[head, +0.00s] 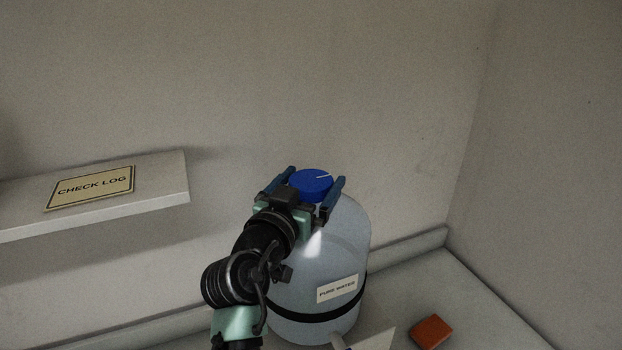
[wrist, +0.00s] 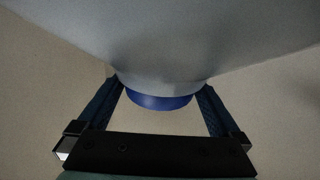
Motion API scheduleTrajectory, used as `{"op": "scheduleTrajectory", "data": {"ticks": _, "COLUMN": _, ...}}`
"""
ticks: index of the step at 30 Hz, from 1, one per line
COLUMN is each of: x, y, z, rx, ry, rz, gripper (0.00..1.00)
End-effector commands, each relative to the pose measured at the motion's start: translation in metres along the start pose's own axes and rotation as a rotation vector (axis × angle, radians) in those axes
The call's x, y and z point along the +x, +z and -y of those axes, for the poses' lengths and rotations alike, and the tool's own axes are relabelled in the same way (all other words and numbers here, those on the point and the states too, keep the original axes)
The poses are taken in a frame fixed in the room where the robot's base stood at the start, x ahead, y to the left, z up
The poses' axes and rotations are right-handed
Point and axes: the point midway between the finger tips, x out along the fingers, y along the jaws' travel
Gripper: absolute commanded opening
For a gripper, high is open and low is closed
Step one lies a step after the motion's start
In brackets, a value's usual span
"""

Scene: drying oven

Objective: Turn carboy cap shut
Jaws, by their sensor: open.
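The carboy (head: 345,240) is a large pale grey-blue bottle with a black band and a "PURE WATER" label (head: 337,289). It stands upright on the counter. My gripper (head: 316,178) is open, with one finger on each side of the cap. In the wrist view, the cap (wrist: 160,102) shows between the two spread fingers (wrist: 162,100), with the carboy body (wrist: 165,45) above it. I cannot tell whether either finger touches the cap.
A white shelf (head: 150,198) with a "CHECK LOG" sign (head: 90,188) juts from the wall at left. An orange-brown block (head: 431,332) lies on the counter (head: 480,310) at right of the carboy. The wall (head: 330,70) is close behind the carboy.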

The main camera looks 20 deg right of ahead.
Motion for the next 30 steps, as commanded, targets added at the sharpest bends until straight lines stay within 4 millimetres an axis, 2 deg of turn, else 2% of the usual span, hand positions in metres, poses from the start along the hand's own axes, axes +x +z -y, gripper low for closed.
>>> {"op": "scheduleTrajectory", "data": {"ticks": 3, "x": -0.0001, "y": 0.0, "z": -0.0001, "rx": 0.0, "ry": 0.0, "rz": 0.0, "gripper": 0.98}}
{"op": "scheduleTrajectory", "data": {"ticks": 13, "x": -0.0003, "y": 0.0, "z": -0.0001, "rx": 0.0, "ry": 0.0, "rz": 0.0, "gripper": 0.39}}
{"op": "scheduleTrajectory", "data": {"ticks": 22, "x": 0.0, "y": -0.0019, "z": -0.0013, "rx": -0.001, "ry": -0.029, "rz": 0.001, "gripper": 0.39}}
{"op": "scheduleTrajectory", "data": {"ticks": 30, "x": 0.0004, "y": -0.0042, "z": -0.0025, "rx": -0.001, "ry": -0.141, "rz": 0.003, "gripper": 0.39}}
